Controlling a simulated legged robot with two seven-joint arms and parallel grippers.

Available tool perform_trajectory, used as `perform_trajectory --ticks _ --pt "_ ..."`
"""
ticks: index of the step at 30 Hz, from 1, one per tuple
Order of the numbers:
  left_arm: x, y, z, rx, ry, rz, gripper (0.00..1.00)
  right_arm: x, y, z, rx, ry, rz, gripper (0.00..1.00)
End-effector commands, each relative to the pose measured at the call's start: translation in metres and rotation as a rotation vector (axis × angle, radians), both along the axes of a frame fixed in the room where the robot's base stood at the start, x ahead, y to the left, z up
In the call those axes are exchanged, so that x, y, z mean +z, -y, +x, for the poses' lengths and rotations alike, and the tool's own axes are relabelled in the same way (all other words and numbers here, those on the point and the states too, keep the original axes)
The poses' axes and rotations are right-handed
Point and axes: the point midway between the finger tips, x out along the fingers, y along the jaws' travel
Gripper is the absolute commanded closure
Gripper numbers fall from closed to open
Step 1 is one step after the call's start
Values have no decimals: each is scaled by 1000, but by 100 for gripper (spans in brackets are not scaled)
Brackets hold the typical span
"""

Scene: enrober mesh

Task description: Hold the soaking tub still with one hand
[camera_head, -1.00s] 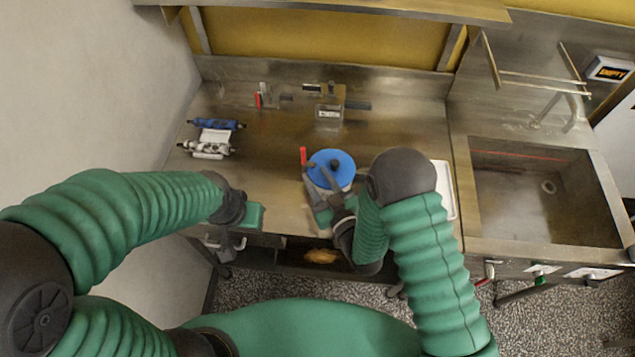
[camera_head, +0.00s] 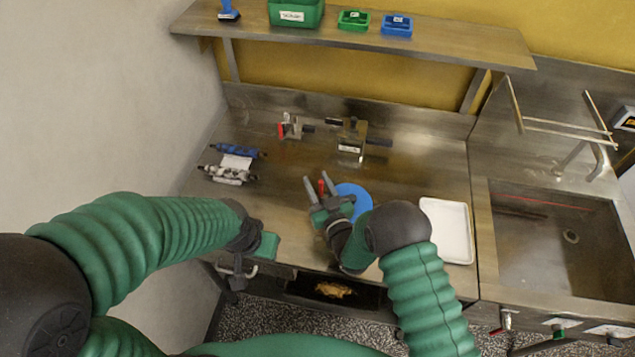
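The round blue tub (camera_head: 356,198), which I take for the soaking tub, stands on the steel counter (camera_head: 290,215). My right arm and gripper hide its near and left parts. My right gripper (camera_head: 318,180) is at the tub's left side, its two grey fingers spread apart and pointing to the back, with nothing seen gripped between them. I cannot tell whether it touches the tub. A red upright piece (camera_head: 322,187) shows between the fingers or behind them. My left gripper (camera_head: 262,247) is at the counter's front left edge, away from the tub; its fingers are not clear.
A white tray (camera_head: 447,231) lies right of the tub, before the sink (camera_head: 555,240). Blue and white rollers (camera_head: 232,164) lie at the left. Metal fixtures (camera_head: 350,142) stand at the back. A shelf (camera_head: 345,35) with green and blue bins hangs above. The counter's middle left is clear.

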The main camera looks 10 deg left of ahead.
Motion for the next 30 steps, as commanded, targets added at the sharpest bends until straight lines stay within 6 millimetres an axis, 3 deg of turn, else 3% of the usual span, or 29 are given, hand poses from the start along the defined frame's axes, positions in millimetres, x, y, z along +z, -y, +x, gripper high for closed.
perform_trajectory --ticks 4,13,30 --pt "0 -1 0 0 0 0 64 0 -1 0 0 -1 -1 63" --pt "0 -1 0 1 0 0 64 0 0 0 0 0 0 100" --pt "0 -1 0 1 0 0 64 0 0 0 0 -1 -1 100"
